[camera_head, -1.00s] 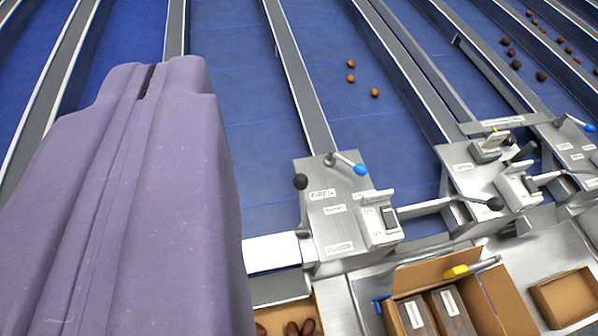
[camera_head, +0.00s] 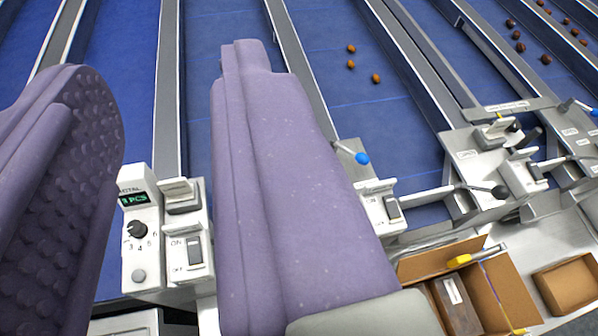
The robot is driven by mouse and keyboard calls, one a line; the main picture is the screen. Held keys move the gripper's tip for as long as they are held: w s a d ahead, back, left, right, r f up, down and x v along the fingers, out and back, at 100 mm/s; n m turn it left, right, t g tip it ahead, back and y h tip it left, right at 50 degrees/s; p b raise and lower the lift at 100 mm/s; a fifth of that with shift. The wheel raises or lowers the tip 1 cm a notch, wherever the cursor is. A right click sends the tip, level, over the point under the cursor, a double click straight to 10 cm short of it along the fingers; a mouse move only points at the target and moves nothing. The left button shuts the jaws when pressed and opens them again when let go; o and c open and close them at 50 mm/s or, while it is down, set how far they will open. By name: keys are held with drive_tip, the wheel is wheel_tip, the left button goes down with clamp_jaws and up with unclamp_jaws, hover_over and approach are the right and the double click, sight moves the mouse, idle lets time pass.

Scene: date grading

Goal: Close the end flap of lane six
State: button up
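My gripper (camera_head: 165,85) has two purple fingers, spread wide apart with nothing between them. Its left finger shows a bumpy inner pad; its right finger covers part of a grey lane-end housing. From that housing a lever with a blue ball knob (camera_head: 362,158) and a switch box (camera_head: 384,207) stick out. Farther right is another lane-end unit with a black-knobbed lever (camera_head: 499,191). Blue lanes (camera_head: 215,70) run away between grey rails. I cannot read which lane is six or tell how its end flap stands.
A counter box (camera_head: 140,215) with a green display and dial, and an ON/OFF switch box (camera_head: 190,250), stand between the fingers. An open carton (camera_head: 445,262) with a yellow-handled tool (camera_head: 470,257) and a smaller box (camera_head: 567,286) lie at lower right. Dates (camera_head: 351,64) lie on lanes.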

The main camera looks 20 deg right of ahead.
drive_tip(key=o, duration=0.4)
drive_tip(key=w+f+g+p, duration=0.1)
drive_tip(key=w, duration=0.2)
drive_tip(key=w+d+f+m+p, duration=0.1)
drive_tip(key=w+f+p, duration=0.1)
drive_tip(key=w, duration=0.1)
drive_tip(key=w+d+f+g+p, duration=0.1)
drive_tip(key=w+f+p, duration=0.1)
drive_tip(key=w, duration=0.2)
drive_tip(key=shift+w+d+f+m+g+h, duration=0.1)
drive_tip(key=shift+d+f+m+g+h, duration=0.05)
drive_tip(key=shift+f+m+g+h, duration=0.2)
drive_tip(key=w+d+f+m+g+p, duration=0.1)
drive_tip(key=w+d+f+g+p, duration=0.15)
drive_tip(key=w+f, duration=0.3)
drive_tip(key=w+d+f+m+g+p, duration=0.1)
drive_tip(key=w+f+p, duration=0.3)
drive_tip(key=f, duration=0.3)
drive_tip(key=w+d+f+m+g+p, duration=0.1)
drive_tip(key=f+p, duration=0.1)
drive_tip(key=f, duration=0.7)
drive_tip(key=w+d+f+m+g+h+p, duration=0.1)
drive_tip(key=d+f+g+p, duration=0.1)
drive_tip(key=f, duration=0.8)
drive_tip(key=w+d+f+m+g+p, duration=0.1)
drive_tip(key=d+f+p, duration=0.1)
drive_tip(key=f, duration=0.7)
drive_tip(key=shift+w+d+f+g+h, duration=0.15)
drive_tip(key=shift+w+d+g+h, duration=0.1)
drive_tip(key=shift+w+g, duration=0.15)
